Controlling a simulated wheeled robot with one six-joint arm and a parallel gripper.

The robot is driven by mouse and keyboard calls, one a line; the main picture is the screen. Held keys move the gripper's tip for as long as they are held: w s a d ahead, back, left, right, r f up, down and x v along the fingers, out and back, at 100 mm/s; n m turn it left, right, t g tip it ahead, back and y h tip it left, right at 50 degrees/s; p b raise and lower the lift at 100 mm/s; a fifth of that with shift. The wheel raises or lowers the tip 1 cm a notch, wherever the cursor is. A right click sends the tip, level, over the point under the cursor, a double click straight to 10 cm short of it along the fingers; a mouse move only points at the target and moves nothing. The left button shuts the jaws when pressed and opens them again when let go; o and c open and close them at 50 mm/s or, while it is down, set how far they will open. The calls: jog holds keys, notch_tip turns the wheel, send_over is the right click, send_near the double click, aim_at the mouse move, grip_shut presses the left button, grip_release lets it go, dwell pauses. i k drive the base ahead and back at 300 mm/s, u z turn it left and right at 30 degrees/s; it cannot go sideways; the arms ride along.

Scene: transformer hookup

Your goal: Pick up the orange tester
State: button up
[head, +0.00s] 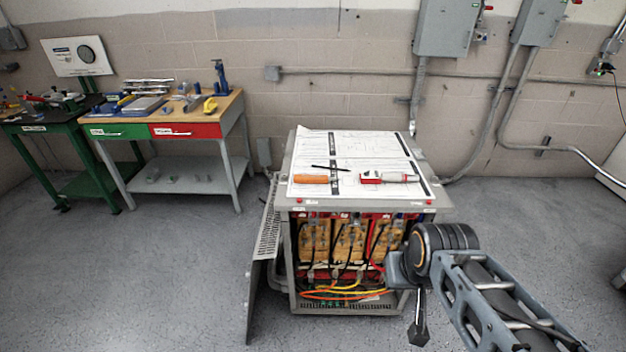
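The orange tester (311,179) is a small, long orange piece lying flat on the paper sheets on top of the transformer cabinet (440,203), left of the middle. A thin part seems to run from its right end. My gripper (418,334) hangs low in front of the cabinet's right front corner, below the tabletop and well to the right of the tester, apart from it. It is small and dark here, and its fingers cannot be made out. I see nothing clearly held in it.
A red and white tool (392,177) lies right of the tester, and a thin black pen (330,168) lies behind it. The cabinet's front is open, showing coils and cables (345,290); its panel (262,270) stands out at left. A workbench (165,128) stands back left. Floor between is clear.

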aim_at(297, 179)
jog(key=z, duration=0.15)
jog(key=k, duration=0.4)
jog(key=u, duration=1.05)
jog(key=i, duration=1.6)
jog(key=z, duration=0.55)
